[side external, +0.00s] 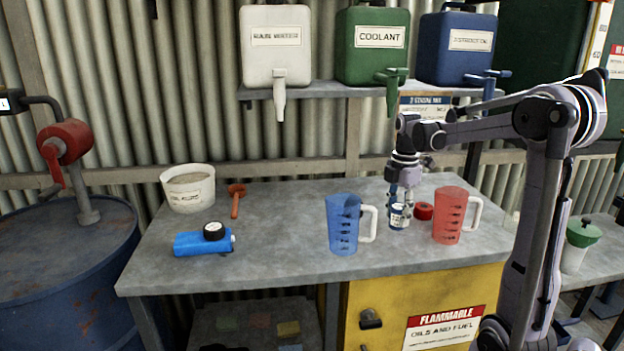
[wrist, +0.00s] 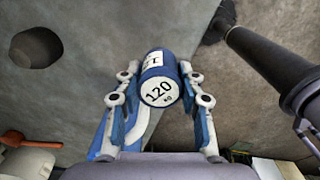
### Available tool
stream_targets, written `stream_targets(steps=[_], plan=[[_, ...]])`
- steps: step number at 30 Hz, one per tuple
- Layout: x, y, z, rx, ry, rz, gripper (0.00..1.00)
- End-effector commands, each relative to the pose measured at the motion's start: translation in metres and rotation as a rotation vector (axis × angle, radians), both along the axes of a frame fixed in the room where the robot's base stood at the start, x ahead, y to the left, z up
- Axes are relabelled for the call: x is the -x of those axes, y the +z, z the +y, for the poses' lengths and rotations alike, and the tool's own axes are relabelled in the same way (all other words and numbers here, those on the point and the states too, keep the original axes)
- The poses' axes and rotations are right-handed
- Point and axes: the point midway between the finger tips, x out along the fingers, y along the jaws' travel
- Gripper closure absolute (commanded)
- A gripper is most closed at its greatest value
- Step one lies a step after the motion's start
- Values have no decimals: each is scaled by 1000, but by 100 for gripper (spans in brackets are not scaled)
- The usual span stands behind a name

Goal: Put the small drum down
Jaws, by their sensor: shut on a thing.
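The small drum (side external: 398,217) is a little blue and white can, upright between the blue jug and the red jug at the workbench's right part. In the wrist view the drum (wrist: 160,82) shows a white end marked "120 kg". My gripper (side external: 400,204) reaches down from above and is shut on the drum, one finger on each side. In the wrist view my gripper's fingers (wrist: 157,76) flank it. The drum's base is low over the bench (side external: 285,225); I cannot tell whether it touches.
A blue jug (side external: 343,225) stands left of the drum, a red jug (side external: 451,215) close to its right. A red round thing (side external: 424,211) lies just behind. Bench between is clear.

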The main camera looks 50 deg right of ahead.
Motion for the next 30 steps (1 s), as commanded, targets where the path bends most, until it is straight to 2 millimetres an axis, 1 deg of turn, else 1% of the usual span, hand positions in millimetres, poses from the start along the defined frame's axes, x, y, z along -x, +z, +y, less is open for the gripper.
stream_targets(steps=[1, 6, 10, 15, 17, 25, 30], plan=[[-2, 5, -11, 0, 57, 0, 96], [-8, 18, -39, 0, 265, 0, 96], [-11, 26, -54, 0, 383, 0, 96], [-12, 29, -64, 0, 463, 0, 96], [-12, 25, -66, 0, 475, 0, 96], [-12, -16, -66, 0, 479, 0, 96], [-12, -28, -66, 0, 479, 0, 96]])
